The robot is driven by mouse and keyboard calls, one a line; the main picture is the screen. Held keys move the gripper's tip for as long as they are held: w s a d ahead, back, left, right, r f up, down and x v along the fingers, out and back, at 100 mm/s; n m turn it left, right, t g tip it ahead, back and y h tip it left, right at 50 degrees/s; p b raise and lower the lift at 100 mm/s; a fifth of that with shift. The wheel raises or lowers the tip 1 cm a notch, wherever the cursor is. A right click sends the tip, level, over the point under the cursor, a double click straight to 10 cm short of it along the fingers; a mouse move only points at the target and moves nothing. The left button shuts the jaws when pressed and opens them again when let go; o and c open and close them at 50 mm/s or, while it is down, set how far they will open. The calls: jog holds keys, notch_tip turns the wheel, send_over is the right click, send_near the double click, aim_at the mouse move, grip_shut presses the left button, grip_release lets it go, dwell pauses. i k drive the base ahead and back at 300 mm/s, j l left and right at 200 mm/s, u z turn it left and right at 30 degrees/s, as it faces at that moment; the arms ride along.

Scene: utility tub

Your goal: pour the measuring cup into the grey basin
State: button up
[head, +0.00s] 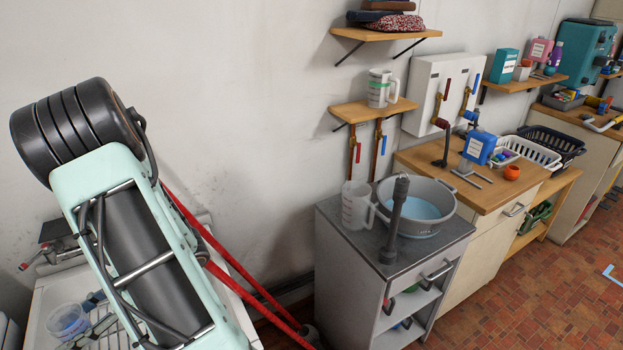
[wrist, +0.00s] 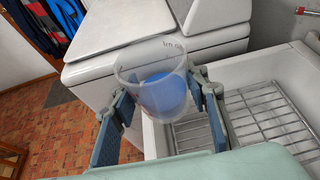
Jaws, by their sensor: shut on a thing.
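My gripper (wrist: 162,88) is shut on a clear measuring cup (wrist: 150,68) with printed marks and blue contents. The cup sits between the two blue finger pads and looks roughly upright. The grey basin (head: 447,222) stands on the grey-topped cabinet right of centre, well away from my gripper, with light blue liquid inside.
A clear jug (head: 357,205) and a dark upright pipe (head: 395,222) stand beside the basin. A shelf with a white jug (head: 380,88) hangs above. A wire rack (wrist: 265,120) lies in the white tub.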

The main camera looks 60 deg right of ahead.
aim_at(430, 204)
jog(key=k, duration=0.35)
jog(key=k+z, duration=0.3)
jog(key=z, duration=2)
jog(key=i+z, duration=0.35)
jog(key=i, duration=0.75)
